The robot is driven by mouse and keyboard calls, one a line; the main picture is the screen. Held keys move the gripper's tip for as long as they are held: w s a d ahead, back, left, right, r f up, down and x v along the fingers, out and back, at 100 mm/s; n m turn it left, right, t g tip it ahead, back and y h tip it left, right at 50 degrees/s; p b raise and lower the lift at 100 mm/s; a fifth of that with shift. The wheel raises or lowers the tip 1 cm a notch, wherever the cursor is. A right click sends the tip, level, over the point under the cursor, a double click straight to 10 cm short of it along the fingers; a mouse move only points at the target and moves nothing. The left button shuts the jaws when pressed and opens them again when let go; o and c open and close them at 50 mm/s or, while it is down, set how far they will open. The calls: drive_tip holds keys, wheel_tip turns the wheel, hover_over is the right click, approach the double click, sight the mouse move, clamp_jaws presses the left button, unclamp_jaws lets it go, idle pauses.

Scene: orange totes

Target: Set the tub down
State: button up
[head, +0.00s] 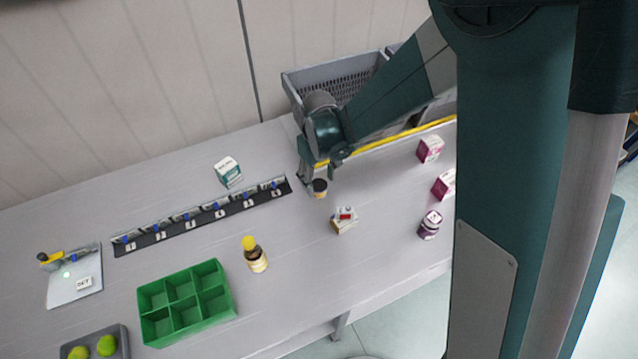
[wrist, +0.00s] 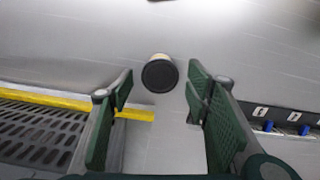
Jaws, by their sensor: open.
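The tub (head: 319,187) is small and tan with a black lid. It stands upright on the grey table, right by my gripper (head: 320,170). In the wrist view the tub (wrist: 160,75) shows its round black lid just beyond the fingertips, centred between them. My gripper also shows in the wrist view (wrist: 158,90), with its two green fingers spread wide on either side. Neither finger appears to touch the tub, and nothing is held between them.
A black strip of labelled slots (head: 205,214) lies left of my gripper. A grey crate (head: 290,82) stands behind it, along a yellow edge strip (head: 390,141).

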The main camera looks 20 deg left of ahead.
sight(321, 184)
wheel_tip(321, 184, up, 9)
idle(0.5)
drive_tip(key=shift+r, duration=0.1)
idle(0.5)
idle(0.3)
drive_tip(key=s+d+r+m+t, duration=0.1)
drive_tip(key=d+r+m, duration=0.1)
drive_tip(key=d+r, duration=0.45)
drive_tip(key=d+r+m+t+y, duration=0.1)
drive_tip(key=d+r, duration=0.3)
drive_tip(key=d, duration=0.6)
drive_tip(key=s+d+r+m+t, duration=0.1)
drive_tip(key=d+r+m, duration=0.1)
drive_tip(key=d+r, duration=0.45)
drive_tip(key=s+d+r+m+t, duration=0.1)
drive_tip(key=s+d+m, duration=0.1)
drive_tip(key=s+d, duration=0.2)
drive_tip(key=s+d+m+t, duration=0.1)
drive_tip(key=s+d, duration=0.3)
drive_tip(key=d, duration=0.6)
drive_tip(key=s+d+r+m+t+h, duration=0.1)
drive_tip(key=s+d+m+t, duration=0.1)
drive_tip(key=s+d, duration=0.3)
drive_tip(key=d, duration=0.2)
drive_tip(key=shift+d+r+m, duration=0.3)
drive_tip(key=shift+m, duration=0.1)
